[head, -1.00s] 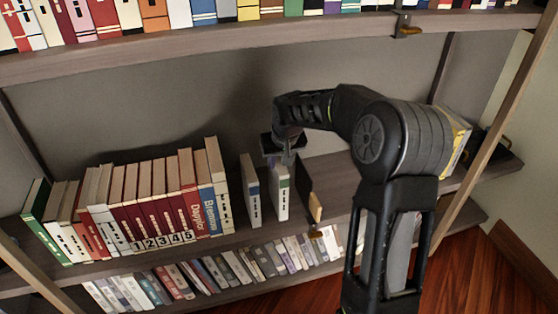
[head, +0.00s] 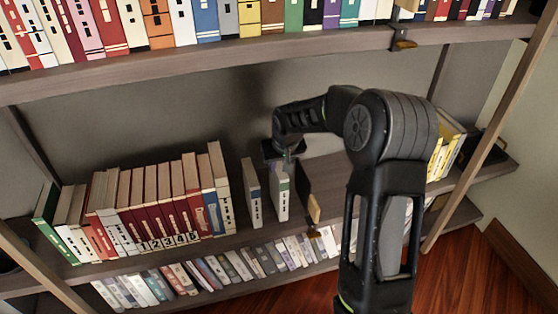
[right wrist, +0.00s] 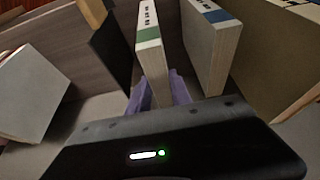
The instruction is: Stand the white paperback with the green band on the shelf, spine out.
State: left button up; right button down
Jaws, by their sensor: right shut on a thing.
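The white paperback with the green band (head: 279,199) stands upright on the middle shelf, its banded spine facing out to the room. My right gripper (head: 282,165) is above and behind it in the head view, shut on its rear upper part. In the right wrist view the paperback (right wrist: 149,40) sits between the purple fingers (right wrist: 162,92). Its base appears to be on or very near the shelf board; exact contact is hard to tell. My left gripper is not in view.
A white book with a blue band (head: 252,195) stands just left, a narrow gap apart. A dark bookend with a wooden edge (head: 313,208) stands to the right. A row of books (head: 150,205) fills the shelf's left. The upper shelf (head: 200,72) hangs overhead.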

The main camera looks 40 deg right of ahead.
jog(key=shift+f, duration=0.15)
dwell(0.7)
jog(key=c, duration=1.1)
grip_release()
jog(key=shift+f, duration=0.1)
jog(key=v, duration=0.8)
jog(key=shift+p, duration=0.35)
